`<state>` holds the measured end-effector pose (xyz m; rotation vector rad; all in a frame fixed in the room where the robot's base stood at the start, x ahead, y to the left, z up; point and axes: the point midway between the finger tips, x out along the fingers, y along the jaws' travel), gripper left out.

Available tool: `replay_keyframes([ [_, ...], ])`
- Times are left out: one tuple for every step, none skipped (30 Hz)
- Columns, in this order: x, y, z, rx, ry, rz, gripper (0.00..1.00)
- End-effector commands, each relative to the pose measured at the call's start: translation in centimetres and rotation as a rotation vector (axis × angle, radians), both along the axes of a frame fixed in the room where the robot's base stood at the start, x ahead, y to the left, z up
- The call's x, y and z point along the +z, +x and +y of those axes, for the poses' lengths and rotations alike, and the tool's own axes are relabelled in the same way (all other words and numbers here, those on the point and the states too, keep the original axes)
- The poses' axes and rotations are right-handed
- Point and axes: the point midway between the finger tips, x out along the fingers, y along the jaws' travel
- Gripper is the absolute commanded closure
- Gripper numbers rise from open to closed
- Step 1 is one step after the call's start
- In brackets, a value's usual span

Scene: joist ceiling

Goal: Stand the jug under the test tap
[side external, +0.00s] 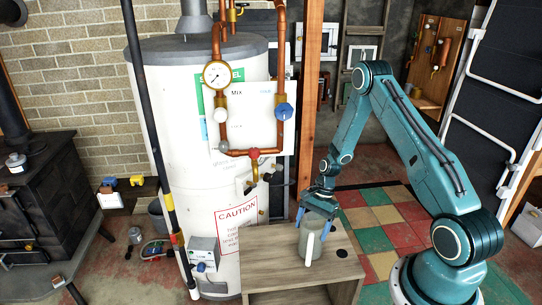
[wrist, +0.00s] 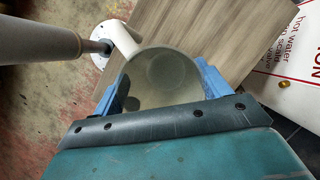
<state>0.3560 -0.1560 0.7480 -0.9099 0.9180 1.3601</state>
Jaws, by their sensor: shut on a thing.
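The grey-green jug (side external: 303,242) with a pale handle is upright over the right part of the wooden stand (side external: 262,265). I cannot tell whether its base touches the top. My gripper (side external: 319,213) is shut on the jug, with blue fingers on opposite sides of its upper part. In the wrist view, the jug (wrist: 160,75) looks empty, with my gripper (wrist: 160,95) around it and the handle on the far side. A brass tap (side external: 254,163) with a red knob hangs from the copper pipes, up and left of the jug; I cannot tell whether it is the test tap.
The white tank (side external: 175,120) stands behind and left of the stand. A wooden post (side external: 311,90) rises behind the jug, and a dark striped pole (side external: 150,120) stands at the left. The stand's top left of the jug is clear. A grey tube (wrist: 40,45) crosses the wrist view's upper left.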

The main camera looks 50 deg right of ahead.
Motion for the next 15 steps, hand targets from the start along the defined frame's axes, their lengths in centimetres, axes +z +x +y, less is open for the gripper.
replay_keyframes([
  [0.03,0.01,-0.01,0.000,0.000,0.000,0.68],
  [0.02,0.01,-0.01,0.000,0.000,0.000,0.68],
  [-0.01,0.00,-0.01,0.000,0.000,0.000,0.68],
  [-0.05,0.00,0.00,0.000,0.000,0.000,0.68],
  [-0.12,0.00,0.00,0.000,0.000,0.000,0.68],
  [-0.21,0.00,-0.01,0.000,0.000,0.000,0.68],
  [-0.27,0.01,-0.01,0.000,0.000,0.000,0.68],
  [-0.34,0.00,-0.01,0.000,0.000,0.000,0.68],
  [-0.39,0.00,-0.01,0.000,0.000,0.000,0.22],
  [-0.38,0.00,-0.02,0.000,0.000,0.000,0.16],
  [-0.37,0.00,-0.01,0.000,0.000,0.000,0.10],
  [-0.37,0.00,-0.01,0.000,0.000,0.000,0.03],
  [-0.37,0.00,-0.01,0.000,0.000,0.000,0.02],
  [-0.36,-0.01,-0.01,0.000,0.000,0.000,0.02],
  [-0.36,-0.01,0.00,0.000,0.000,0.000,0.02],
])
